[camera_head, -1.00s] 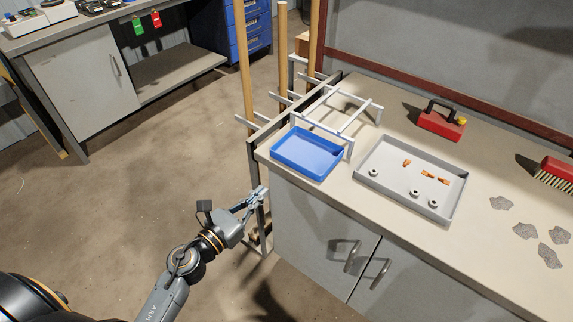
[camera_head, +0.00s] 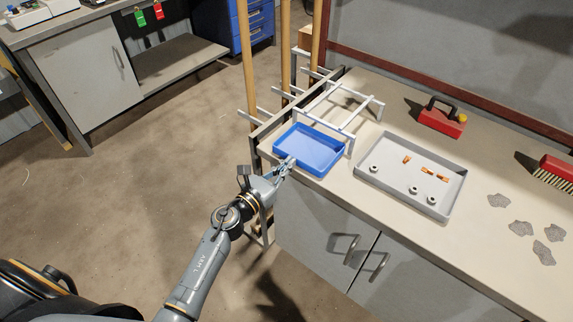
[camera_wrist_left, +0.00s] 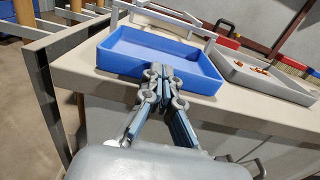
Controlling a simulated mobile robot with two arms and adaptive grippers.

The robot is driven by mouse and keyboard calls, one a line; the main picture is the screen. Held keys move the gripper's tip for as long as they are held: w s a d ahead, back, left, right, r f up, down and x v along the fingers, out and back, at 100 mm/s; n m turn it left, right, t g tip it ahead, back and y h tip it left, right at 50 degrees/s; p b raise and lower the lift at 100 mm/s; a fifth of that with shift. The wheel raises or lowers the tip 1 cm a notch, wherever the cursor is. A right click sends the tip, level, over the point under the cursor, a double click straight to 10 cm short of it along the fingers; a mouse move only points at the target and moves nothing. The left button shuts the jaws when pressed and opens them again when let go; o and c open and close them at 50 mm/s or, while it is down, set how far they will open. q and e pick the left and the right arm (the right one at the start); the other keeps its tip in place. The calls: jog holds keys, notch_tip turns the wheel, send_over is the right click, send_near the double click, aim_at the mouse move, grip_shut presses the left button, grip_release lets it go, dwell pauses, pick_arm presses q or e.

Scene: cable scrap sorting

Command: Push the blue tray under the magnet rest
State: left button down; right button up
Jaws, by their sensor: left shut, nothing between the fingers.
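The blue tray (camera_head: 309,150) is empty and sits near the front left corner of the workbench, with its far edge close to the front of the magnet rest. The magnet rest (camera_head: 344,118) is a low white frame of bars standing on the bench behind the tray. My left gripper (camera_head: 289,164) is shut and empty, its fingertips at the near wall of the blue tray. In the left wrist view the closed fingertips (camera_wrist_left: 159,70) overlap the near wall of the tray (camera_wrist_left: 190,77); whether they touch it I cannot tell. My right gripper is not in view.
A grey tray (camera_head: 368,178) with copper pieces and metal nuts stands right of the blue tray. A red magnet with a black handle (camera_head: 441,119), a brush (camera_head: 556,171) and grey scraps (camera_head: 520,228) lie farther right. Wooden poles (camera_head: 316,40) stand at the rack left of the bench.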

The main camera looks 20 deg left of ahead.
aim_at(300, 156)
pick_arm(q)
jog(key=b+x, duration=0.1)
jog(key=x, duration=0.5)
jog(key=shift+w+d+f, duration=0.1)
jog(key=shift+w, duration=0.25)
jog(key=shift+s, duration=0.1)
